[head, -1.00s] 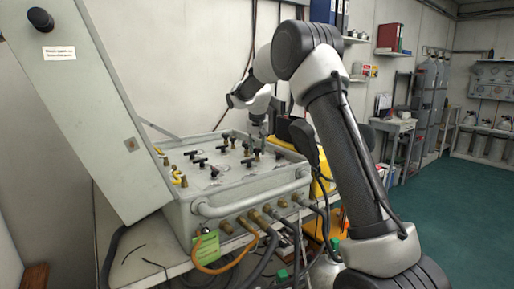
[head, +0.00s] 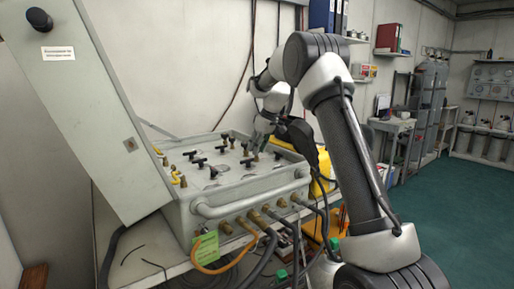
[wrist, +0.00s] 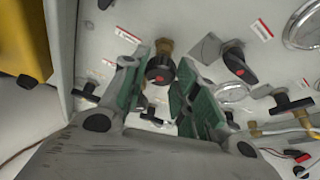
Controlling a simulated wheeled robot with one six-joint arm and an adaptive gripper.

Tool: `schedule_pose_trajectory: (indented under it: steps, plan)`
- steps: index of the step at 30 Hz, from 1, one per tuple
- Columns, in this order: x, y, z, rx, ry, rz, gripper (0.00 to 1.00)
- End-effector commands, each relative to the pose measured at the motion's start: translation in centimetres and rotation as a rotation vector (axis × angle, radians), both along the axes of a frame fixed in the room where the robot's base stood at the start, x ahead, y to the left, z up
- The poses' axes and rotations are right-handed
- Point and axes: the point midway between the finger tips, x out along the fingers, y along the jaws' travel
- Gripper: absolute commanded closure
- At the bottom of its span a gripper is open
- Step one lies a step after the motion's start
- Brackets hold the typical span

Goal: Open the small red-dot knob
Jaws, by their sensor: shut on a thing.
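The small red-dot knob (wrist: 160,70) is a round black knob with a red dot on its face, on a brass stem. In the wrist view it sits between the two green-padded fingers of my gripper (wrist: 158,82), which is shut on it. In the head view my gripper (head: 260,138) is down at the far right part of the grey panel (head: 225,190), and the knob cannot be made out there. A larger black handle with a red dot (wrist: 236,62) stands to the right of the right finger in the wrist view.
Several black T-handles (head: 213,171) and brass fittings crowd the panel top. The panel's open lid (head: 85,110) leans at the left. Hoses (head: 262,250) hang from the panel's front. Gauges (wrist: 303,27) lie at the wrist view's right.

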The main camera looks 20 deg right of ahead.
Motion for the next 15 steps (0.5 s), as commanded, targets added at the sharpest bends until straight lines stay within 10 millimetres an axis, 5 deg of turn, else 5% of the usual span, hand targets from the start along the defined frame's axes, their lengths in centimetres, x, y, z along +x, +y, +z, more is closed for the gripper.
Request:
schedule_pose_trajectory:
  steps: [15]
  plan:
    - [0.03,-0.08,-0.06,-0.001,0.002,0.174,0.94]
